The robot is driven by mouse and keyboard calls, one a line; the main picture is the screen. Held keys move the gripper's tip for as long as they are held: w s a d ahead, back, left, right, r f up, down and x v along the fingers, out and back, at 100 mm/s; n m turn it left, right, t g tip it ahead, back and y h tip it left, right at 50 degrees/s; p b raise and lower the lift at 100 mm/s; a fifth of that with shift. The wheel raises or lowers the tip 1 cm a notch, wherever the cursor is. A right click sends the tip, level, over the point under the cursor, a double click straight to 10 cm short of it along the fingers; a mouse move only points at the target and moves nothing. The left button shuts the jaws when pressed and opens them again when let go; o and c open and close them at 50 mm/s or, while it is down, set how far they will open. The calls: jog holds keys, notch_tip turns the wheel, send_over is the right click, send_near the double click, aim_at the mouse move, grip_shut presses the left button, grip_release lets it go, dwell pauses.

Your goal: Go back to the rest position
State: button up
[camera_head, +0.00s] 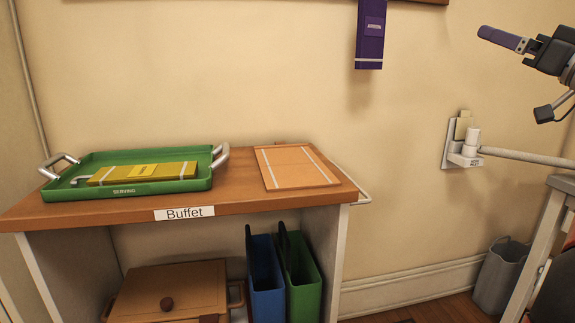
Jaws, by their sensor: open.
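My gripper (516,72) is at the upper right edge of the head view, raised in front of the bare wall. Its dark fingers are apart and hold nothing that I can see. The rest of the hand and the arm are cut off by the right edge. No object touches the gripper.
A wooden buffet (235,200) bears a green serving tray (205,180) with a yellow box (143,173) in it, and an orange mat (297,167). A purple box (370,35) is high on the wall. A white wall fixture (463,155) is below my gripper. A grey bin (501,275) stands lower right.

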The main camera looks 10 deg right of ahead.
jog(key=a+f+m+g+h+p, duration=0.15)
jog(key=a+f+m+g, duration=0.5)
jog(key=a+f, duration=1.6)
jog(key=s+a+f+n+g+h, duration=0.1)
jog(key=s+a+f+g+h, duration=0.2)
jog(key=s+f, duration=0.6)
jog(key=s+a+f+n+g+h, duration=0.2)
jog(key=s+a+f+g+h, duration=0.1)
jog(key=s+f, duration=0.7)
notch_tip(320, 180, down, 3)
jog(key=shift+a+r+g, duration=0.1)
jog(key=shift+a+g, duration=0.7)
jog(key=shift+g, duration=0.35)
